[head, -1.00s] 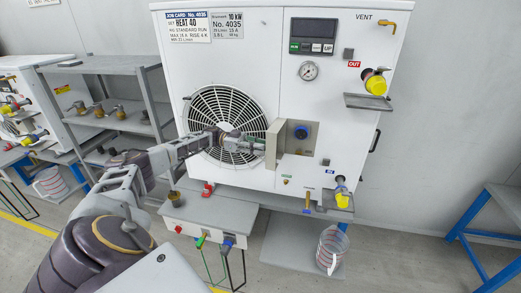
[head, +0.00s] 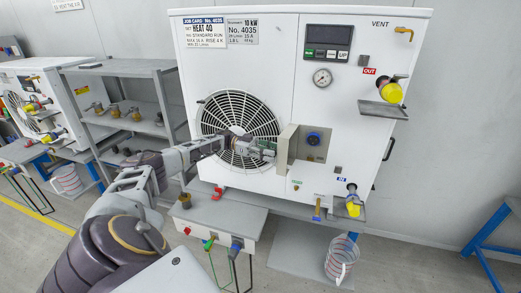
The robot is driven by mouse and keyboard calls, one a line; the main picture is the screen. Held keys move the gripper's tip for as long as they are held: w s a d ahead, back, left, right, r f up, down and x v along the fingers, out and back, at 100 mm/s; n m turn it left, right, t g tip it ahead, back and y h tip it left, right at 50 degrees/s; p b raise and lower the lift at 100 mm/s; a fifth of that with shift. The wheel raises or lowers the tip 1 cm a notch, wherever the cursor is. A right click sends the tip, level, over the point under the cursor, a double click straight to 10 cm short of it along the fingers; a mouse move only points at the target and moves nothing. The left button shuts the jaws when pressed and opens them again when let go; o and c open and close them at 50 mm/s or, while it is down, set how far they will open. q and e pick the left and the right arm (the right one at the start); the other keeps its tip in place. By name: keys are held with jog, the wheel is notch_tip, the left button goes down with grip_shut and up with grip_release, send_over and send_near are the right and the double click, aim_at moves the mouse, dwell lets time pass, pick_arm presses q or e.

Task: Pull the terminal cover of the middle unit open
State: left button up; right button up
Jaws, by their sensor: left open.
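The middle unit is a white cabinet (head: 240,65) with a job card, a round fan grille (head: 225,108) and a display. Its terminal cover (head: 286,147) is a beige-grey plate standing out from the cabinet front, swung open on its left side. My right gripper is not in view.
A grey shelf rack (head: 125,70) with brass fittings stands at the left, beside another white unit (head: 60,95). A measuring jug (head: 338,262) stands at lower right. A blue-legged table (head: 490,240) is at the right edge.

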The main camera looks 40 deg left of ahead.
pick_arm(q)
jog(key=v, duration=1.1)
dwell(0.8)
jog(key=shift+s+a, duration=0.15)
jog(key=shift+a, duration=0.25)
dwell(0.6)
